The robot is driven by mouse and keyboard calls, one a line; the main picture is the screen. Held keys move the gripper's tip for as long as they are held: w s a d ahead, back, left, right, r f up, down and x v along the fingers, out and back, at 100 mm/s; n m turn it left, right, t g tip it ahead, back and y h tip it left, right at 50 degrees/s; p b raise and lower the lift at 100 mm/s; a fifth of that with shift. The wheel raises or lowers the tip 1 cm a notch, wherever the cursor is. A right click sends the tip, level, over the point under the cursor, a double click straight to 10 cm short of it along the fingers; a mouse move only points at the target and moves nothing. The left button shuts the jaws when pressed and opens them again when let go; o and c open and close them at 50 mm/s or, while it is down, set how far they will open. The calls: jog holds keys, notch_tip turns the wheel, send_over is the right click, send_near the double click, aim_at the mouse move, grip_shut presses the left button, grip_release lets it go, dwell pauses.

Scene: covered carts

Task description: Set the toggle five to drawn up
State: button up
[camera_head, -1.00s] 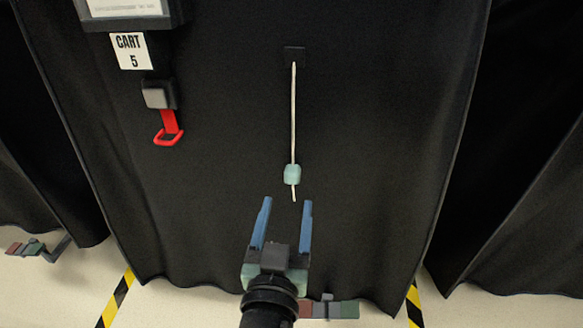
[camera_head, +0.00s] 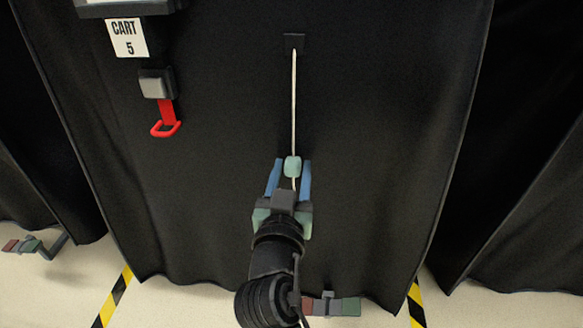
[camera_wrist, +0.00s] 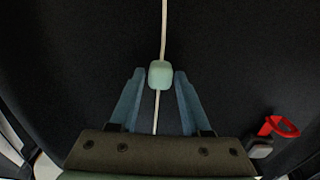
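The toggle five is a pale green bead (camera_head: 292,167) on a white cord (camera_head: 294,105) that hangs down the black cover of cart 5. The bead sits near the cord's lower end, well below the dark plate (camera_head: 294,42) at the top. My gripper (camera_head: 290,168) is open, with its blue fingers on either side of the bead. In the wrist view the bead (camera_wrist: 160,74) is between the fingertips (camera_wrist: 160,76), with a gap on both sides. The cord runs down between the fingers toward the palm.
A "CART 5" label (camera_head: 127,38) and a grey buckle with a red pull loop (camera_head: 166,122) are at upper left. A pedal with red and green ends (camera_head: 332,306) is at the cart's foot. Yellow-black tape (camera_head: 118,297) marks the floor. The cover around the cord is clear.

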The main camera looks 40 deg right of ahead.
grip_shut()
dwell(1.1)
